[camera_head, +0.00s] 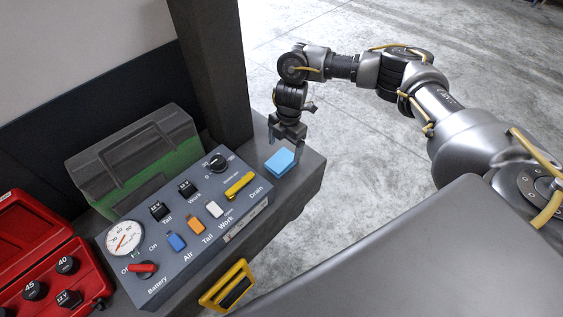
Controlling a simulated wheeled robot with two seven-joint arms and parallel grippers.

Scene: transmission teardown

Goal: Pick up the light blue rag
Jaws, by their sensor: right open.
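The light blue rag (280,163) is a small folded block lying flat on the dark bench top, near its right end. My right gripper (286,146) hangs from the right arm with its fingers pointing down, just above and behind the rag. It is open, and nothing shows between its fingers. Whether the fingertips touch the rag is too small to tell. My left gripper is out of the picture.
A control panel (185,262) with a gauge and switches stands left of the rag. Behind it are a green and grey box (137,163) and a dark post (212,70). An open red case (22,232) is at far left. Concrete floor lies beyond the bench's right edge.

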